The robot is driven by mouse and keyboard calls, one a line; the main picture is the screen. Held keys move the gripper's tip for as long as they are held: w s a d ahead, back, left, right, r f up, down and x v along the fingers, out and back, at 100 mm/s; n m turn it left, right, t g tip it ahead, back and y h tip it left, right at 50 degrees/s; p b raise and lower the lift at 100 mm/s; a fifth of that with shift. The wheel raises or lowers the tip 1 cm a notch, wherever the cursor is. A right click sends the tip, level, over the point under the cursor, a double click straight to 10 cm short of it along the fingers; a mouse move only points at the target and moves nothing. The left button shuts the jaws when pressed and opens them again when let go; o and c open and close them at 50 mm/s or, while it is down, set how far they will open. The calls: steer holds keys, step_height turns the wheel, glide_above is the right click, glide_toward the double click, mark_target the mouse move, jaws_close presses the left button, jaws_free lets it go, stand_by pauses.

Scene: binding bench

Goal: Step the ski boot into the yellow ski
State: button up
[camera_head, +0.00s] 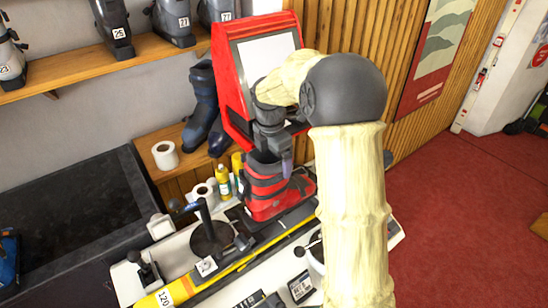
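The red and black ski boot (264,200) stands upright on the bench, over or beside the far part of the yellow ski (212,276). I cannot tell whether its sole touches the ski or a binding. The ski lies along the bench, its near end marked 120. My gripper (279,163), dark grey, is at the top of the boot's cuff, pointing down. One finger shows against the cuff; the other is hidden, so its grip is unclear. My arm hides part of the bench to the right of the boot.
A black device with an upright lever (209,236) stands left of the boot. A red-framed panel (262,62) rises behind my gripper.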

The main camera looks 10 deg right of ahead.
step_height(320, 180, down, 7)
steer(key=b, duration=0.4)
stand_by(0.4)
steer(key=shift+f+b, duration=0.7)
steer(key=shift+f, duration=0.85)
stand_by(1.7)
steer(key=o, duration=1.1)
steer(key=shift+d, duration=0.1)
steer(key=shift+c, duration=0.2)
steer(key=shift+o, duration=0.2)
steer(key=shift+s+r, duration=0.1)
